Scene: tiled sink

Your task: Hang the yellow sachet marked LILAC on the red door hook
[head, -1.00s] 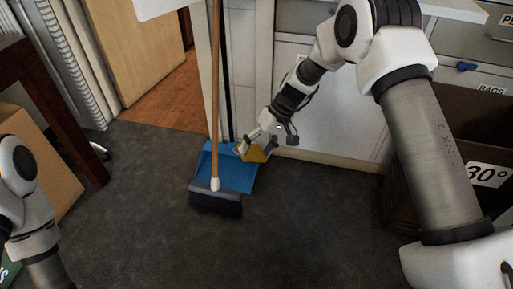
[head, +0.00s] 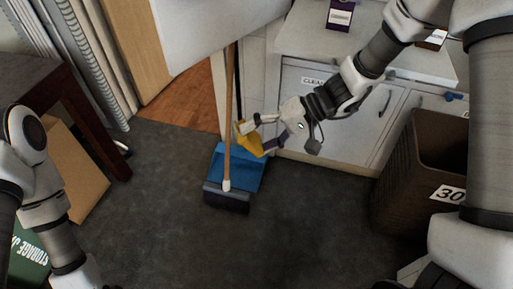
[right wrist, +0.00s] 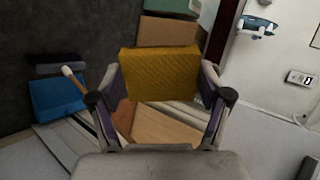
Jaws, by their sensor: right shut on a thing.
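The yellow sachet (head: 250,141) is in my right gripper (head: 262,133), near the broom handle in the head view. In the right wrist view the sachet (right wrist: 160,73) sits between the two fingers (right wrist: 160,88), which are shut on it. Its visible face is quilted; I see no LILAC marking. It is held in the air, clear of the gripper's palm. I cannot make out a red door hook in either view. Of my left side only arm links show at the left edge of the head view; the left gripper is not visible.
A broom (head: 229,120) stands upright by a blue dustpan (head: 236,170). White cabinets (head: 335,120) with a counter (head: 385,58) stand behind my right arm.

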